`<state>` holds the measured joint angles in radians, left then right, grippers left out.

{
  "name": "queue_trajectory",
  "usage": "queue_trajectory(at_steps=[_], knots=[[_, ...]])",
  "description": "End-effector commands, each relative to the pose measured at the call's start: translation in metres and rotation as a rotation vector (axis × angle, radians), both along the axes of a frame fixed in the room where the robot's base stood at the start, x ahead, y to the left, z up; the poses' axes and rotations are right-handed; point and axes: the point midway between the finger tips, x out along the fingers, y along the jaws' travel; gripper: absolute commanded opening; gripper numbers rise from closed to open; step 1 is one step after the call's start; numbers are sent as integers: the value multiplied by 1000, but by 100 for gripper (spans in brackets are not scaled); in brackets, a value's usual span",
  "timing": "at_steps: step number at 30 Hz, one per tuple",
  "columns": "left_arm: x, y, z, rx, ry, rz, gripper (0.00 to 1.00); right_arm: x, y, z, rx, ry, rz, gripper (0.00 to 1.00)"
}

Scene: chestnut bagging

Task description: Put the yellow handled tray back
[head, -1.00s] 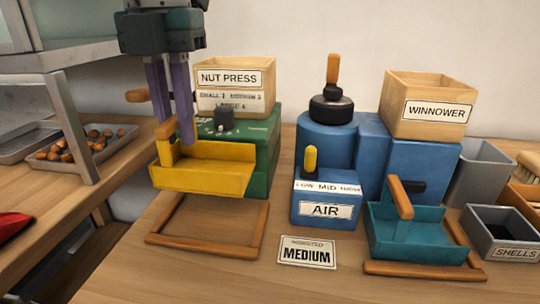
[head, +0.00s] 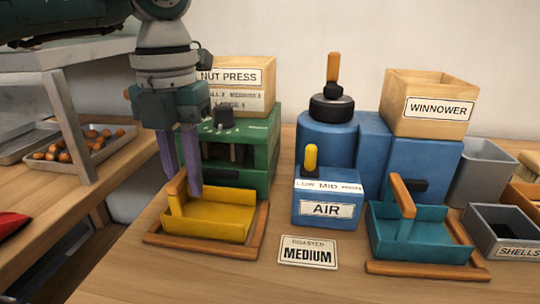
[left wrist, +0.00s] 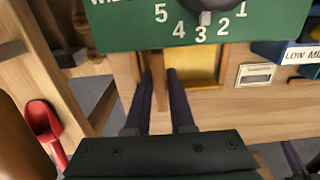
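The yellow tray (head: 208,222) with its wooden handle (head: 176,184) is level inside the wooden frame (head: 254,240) on the table, in front of the green nut press (head: 262,150). It looks down on the table; a small gap beneath cannot be ruled out. In the left wrist view the handle (left wrist: 157,95) stands between the fingertips, and part of the yellow tray (left wrist: 195,62) shows beyond.
The blue air machine (head: 327,205) stands right of the tray. A card reading MEDIUM (head: 307,252) lies in front. A teal tray (head: 425,238) sits in its own frame farther right. A metal tray of chestnuts (head: 85,150) is on the left shelf. The front table is clear.

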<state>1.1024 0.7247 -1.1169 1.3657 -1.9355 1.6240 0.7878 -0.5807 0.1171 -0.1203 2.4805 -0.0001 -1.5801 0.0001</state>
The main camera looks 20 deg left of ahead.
Motion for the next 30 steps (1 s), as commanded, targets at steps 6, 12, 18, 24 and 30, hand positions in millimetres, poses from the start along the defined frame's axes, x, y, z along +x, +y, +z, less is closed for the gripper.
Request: queue_trajectory(at_steps=[6, 12, 18, 24, 30], knots=[[0, 0, 0, 0, 0, 0, 47, 0, 0, 0, 0, 0, 0, 0], [0, 0, 0, 0, 0, 0, 47, 0, 0, 0, 0, 0, 0, 0], [1, 0, 16, -1, -2, 0, 47, 0, 0, 3, -1, 1, 1, 0], [1, 0, 60, -1, -6, -1, 47, 0, -1, 6, -4, 0, 3, 0], [1, -1, 101, -1, -4, 0, 47, 0, -1, 8, -5, 0, 4, 0]])
